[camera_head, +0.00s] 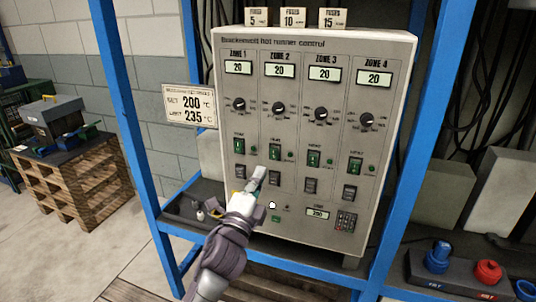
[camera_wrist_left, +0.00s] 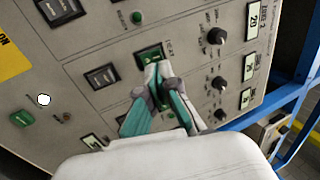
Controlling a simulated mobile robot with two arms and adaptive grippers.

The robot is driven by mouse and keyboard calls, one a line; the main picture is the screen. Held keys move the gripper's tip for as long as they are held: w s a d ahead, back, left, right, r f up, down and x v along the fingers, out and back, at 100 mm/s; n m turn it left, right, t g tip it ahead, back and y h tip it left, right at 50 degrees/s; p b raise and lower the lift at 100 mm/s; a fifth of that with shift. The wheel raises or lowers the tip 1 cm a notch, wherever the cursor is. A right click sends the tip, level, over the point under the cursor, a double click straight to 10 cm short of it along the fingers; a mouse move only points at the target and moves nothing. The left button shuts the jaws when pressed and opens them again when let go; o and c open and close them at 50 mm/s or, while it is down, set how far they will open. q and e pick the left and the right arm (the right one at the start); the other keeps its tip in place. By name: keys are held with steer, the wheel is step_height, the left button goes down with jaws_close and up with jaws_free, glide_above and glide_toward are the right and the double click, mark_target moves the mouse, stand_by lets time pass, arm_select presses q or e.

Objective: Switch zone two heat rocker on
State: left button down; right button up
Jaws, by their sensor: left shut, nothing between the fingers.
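The grey hot runner control cabinet (camera_head: 300,222) has four zone columns, each with a display, a knob, a green rocker and a black rocker. The zone 2 green rocker (camera_head: 275,152) shows just above and right of my left gripper (camera_head: 260,172). The zone 2 black rocker (camera_head: 274,180) is right of the fingers. In the left wrist view, the shut, empty fingertips (camera_wrist_left: 158,76) are by the green rocker (camera_wrist_left: 150,53), partly covering its surroundings; the black rocker (camera_wrist_left: 102,77) is clear. I cannot tell whether the fingers touch the panel, or which way either rocker leans. My right gripper is out of view.
Blue frame posts (camera_head: 126,110) stand either side of the cabinet. A setpoint card (camera_head: 190,105) hangs at its left. A grey tray (camera_head: 455,282) with coloured fittings is at lower right.

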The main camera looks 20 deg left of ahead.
mark_target(271, 149)
arm_select(q)
steer(key=x, duration=0.6)
steer(key=shift+w+r+p, duration=0.1)
steer(key=shift+w+p, duration=0.2)
steer(key=shift+w, duration=0.05)
steer(key=shift+w+r+p, duration=0.15)
steer(key=shift+r+p, duration=0.25)
steer(key=shift+p, duration=0.6)
steer(key=shift+f, duration=0.35)
